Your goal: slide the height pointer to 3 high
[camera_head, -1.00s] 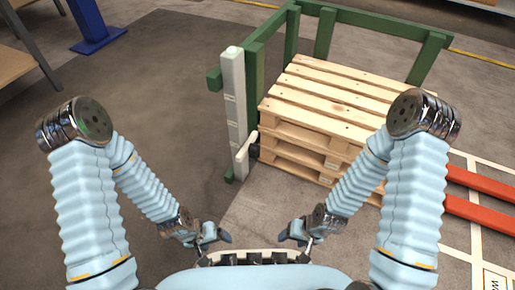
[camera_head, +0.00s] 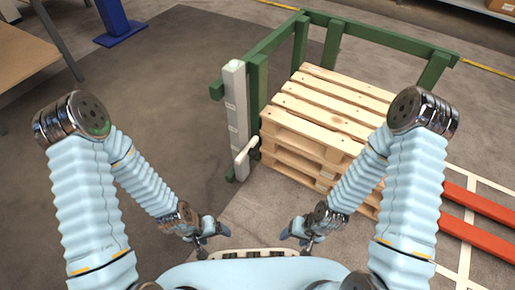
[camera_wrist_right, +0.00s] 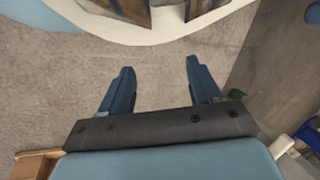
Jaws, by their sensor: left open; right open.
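The post stands in front of the green frame, left of the pallet stack. My left gripper (camera_head: 214,238) is open and empty, low in front of my body, well short of the post. My right gripper (camera_head: 297,238) is open and empty, also low and near my body. In the right wrist view its two blue fingers (camera_wrist_right: 158,85) are spread with only floor between them. The writing on the post is too small to read.
A stack of wooden pallets (camera_head: 330,108) stands inside the green frame (camera_head: 385,32). Red forks (camera_head: 480,235) lie at the right. A blue column (camera_head: 115,18) and a brown table (camera_head: 28,58) are at the far left. The floor left of the post is clear.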

